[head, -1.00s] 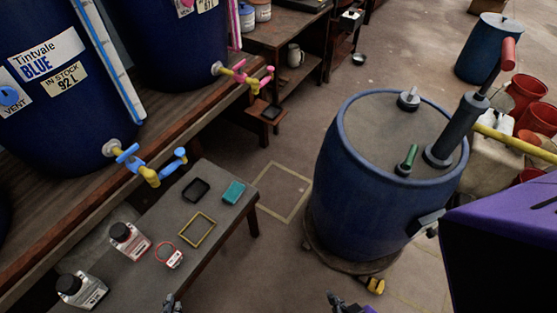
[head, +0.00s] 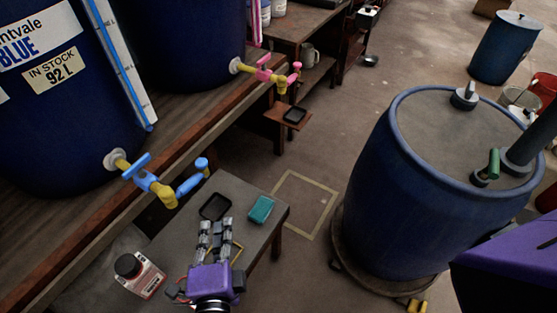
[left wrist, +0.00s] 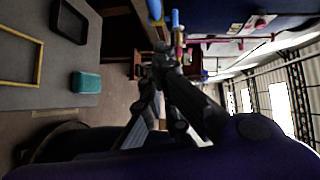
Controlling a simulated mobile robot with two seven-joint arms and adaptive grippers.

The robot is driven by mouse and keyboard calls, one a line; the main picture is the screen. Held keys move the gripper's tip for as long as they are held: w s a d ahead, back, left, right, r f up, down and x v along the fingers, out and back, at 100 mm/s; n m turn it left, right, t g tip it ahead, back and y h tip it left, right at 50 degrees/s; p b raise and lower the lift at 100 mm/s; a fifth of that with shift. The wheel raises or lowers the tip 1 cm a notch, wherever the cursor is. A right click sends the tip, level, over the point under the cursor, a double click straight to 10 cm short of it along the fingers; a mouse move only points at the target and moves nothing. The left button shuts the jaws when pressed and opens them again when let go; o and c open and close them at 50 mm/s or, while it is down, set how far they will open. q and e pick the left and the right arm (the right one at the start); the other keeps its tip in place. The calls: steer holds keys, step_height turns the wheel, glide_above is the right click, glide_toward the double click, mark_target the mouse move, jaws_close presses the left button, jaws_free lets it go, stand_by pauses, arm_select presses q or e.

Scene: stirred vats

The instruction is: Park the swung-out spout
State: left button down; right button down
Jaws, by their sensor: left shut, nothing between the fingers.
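The blue vat's tap (head: 140,178) has a blue handle and a yellow body. Its spout arm (head: 190,184), yellow and blue with an upturned blue end (head: 201,165), reaches out to the right, over the small bench's far left side. My left gripper (head: 216,222) is shut and empty, over the bench, below and right of the spout and apart from it in the head view. In the left wrist view, its dark fingers (left wrist: 163,58) point towards the taps, and a blue tap part (left wrist: 176,18) shows beyond them. My right gripper is out of view.
On the bench (head: 262,232) lie a black tray (head: 215,206), a teal block (head: 261,209) and a partly hidden yellow frame. A second vat has a pink tap (head: 264,73). A big blue drum (head: 405,215) stands at right.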

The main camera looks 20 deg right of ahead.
mark_target(190, 185)
arm_select(q)
steer(key=w+f, duration=0.2)
steer(key=w, duration=1)
steer(key=shift+w+d, duration=0.15)
steer(key=shift+w, duration=0.05)
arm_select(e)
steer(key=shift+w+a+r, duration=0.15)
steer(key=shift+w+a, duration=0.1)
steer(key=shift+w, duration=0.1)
arm_select(q)
steer(key=shift+d+f, duration=0.1)
